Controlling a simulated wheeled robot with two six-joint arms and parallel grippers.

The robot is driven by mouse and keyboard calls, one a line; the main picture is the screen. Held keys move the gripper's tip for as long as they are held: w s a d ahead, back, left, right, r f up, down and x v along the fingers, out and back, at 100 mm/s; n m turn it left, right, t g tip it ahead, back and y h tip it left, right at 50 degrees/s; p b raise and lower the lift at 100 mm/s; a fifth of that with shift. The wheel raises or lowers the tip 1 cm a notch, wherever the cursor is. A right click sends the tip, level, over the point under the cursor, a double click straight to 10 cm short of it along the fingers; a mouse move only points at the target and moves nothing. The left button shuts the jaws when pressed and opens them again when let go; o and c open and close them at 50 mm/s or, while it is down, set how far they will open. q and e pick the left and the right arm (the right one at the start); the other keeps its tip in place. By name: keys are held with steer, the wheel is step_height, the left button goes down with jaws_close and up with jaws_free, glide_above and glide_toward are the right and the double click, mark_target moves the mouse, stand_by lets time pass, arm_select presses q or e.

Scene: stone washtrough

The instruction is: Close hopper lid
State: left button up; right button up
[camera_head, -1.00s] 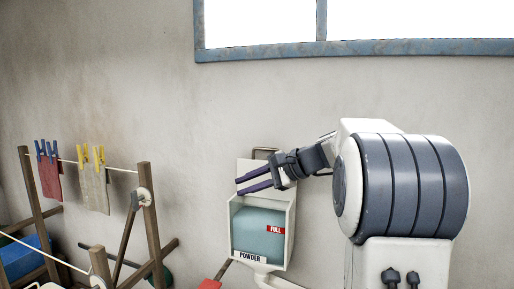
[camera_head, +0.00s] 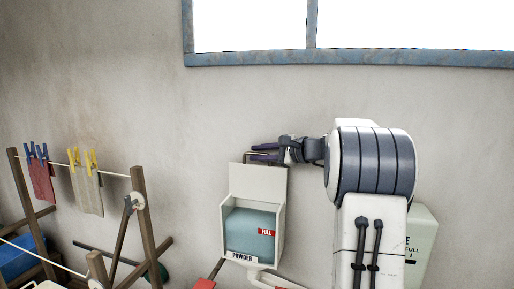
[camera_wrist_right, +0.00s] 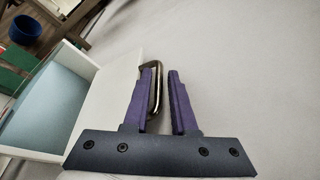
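The white hopper (camera_head: 281,228), labelled POWDER, is on the wall with blue-green powder (camera_head: 250,232) inside and a red FULL mark. Its lid (camera_head: 257,183) stands open, raised upright at the back. A metal loop handle (camera_wrist_right: 157,88) is at the lid's top edge; in the head view my gripper partly covers it. My right gripper (camera_head: 266,153) is at the lid's top right, its fingers (camera_wrist_right: 163,98) apart. In the right wrist view the handle is beside and partly behind the left finger; I cannot tell if they touch. My left gripper is out of view.
A wooden drying rack (camera_head: 150,225) with pegged cloths (camera_head: 87,190) stands at the left. A blue-framed window (camera_head: 350,58) is above. A pale container (camera_head: 420,245) is partly hidden behind my right arm. The wall above the lid is clear.

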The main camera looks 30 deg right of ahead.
steer(key=shift+w+a+f, duration=0.15)
steer(key=shift+w, duration=0.2)
jaws_close()
stand_by(1.2)
